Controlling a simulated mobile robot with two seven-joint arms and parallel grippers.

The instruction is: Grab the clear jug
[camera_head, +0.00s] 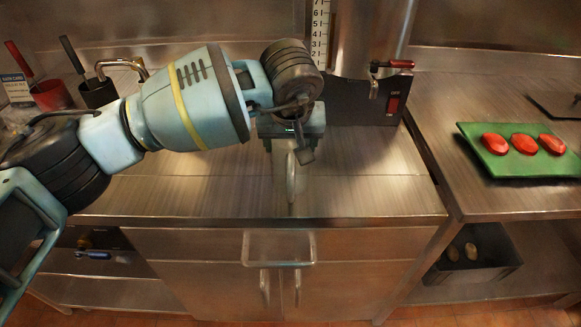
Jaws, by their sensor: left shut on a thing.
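My left arm comes in from the left over the steel counter. Its gripper (291,143) points down in front of the steel dispenser and is shut on the clear jug. A pale upright strip just below the jaws looks like the handle of the clear jug (291,180). The jug's see-through body is hard to make out against the counter and cabinet, so I cannot tell whether it touches the counter. My right gripper is not in view.
The steel dispenser (362,40) with a tap and red switch stands behind the gripper. A green tray (500,170) with red pieces lies on the right counter. A dark bin (475,268) sits on the shelf below. The counter's middle right is clear.

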